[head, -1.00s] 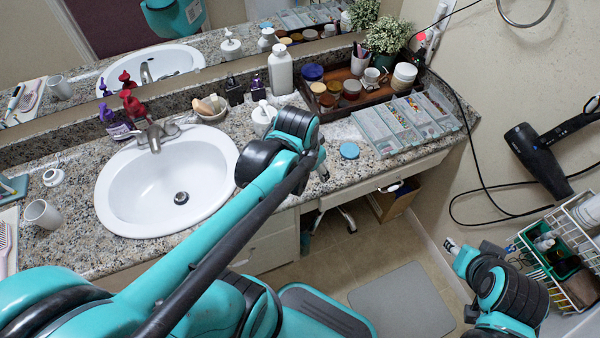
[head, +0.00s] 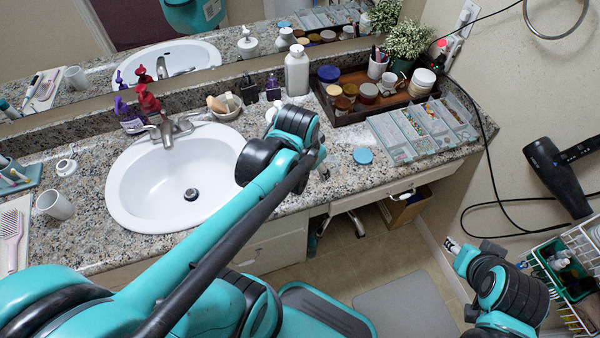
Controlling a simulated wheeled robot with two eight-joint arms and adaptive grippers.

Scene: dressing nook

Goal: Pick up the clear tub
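I cannot pick out a clear tub with certainty. A small round thing with a light-blue top (head: 363,155) lies on the counter, right of my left gripper; its sides are hard to make out. Clear compartment boxes (head: 420,130) stand behind it to the right. My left gripper (head: 322,164) is over the counter's front part, right of the sink, mostly hidden by its own wrist. It touches nothing that I can see. My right gripper (head: 453,246) is low at the right, in front of the counter, apart from everything. Neither gripper's opening can be read.
A brown tray (head: 393,101) holds several jars, a cup and a plant. A white bottle (head: 297,74) stands left of it. The sink (head: 150,190) lies left of my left wrist. A hair dryer (head: 557,178) and a wire basket (head: 570,315) hang at right.

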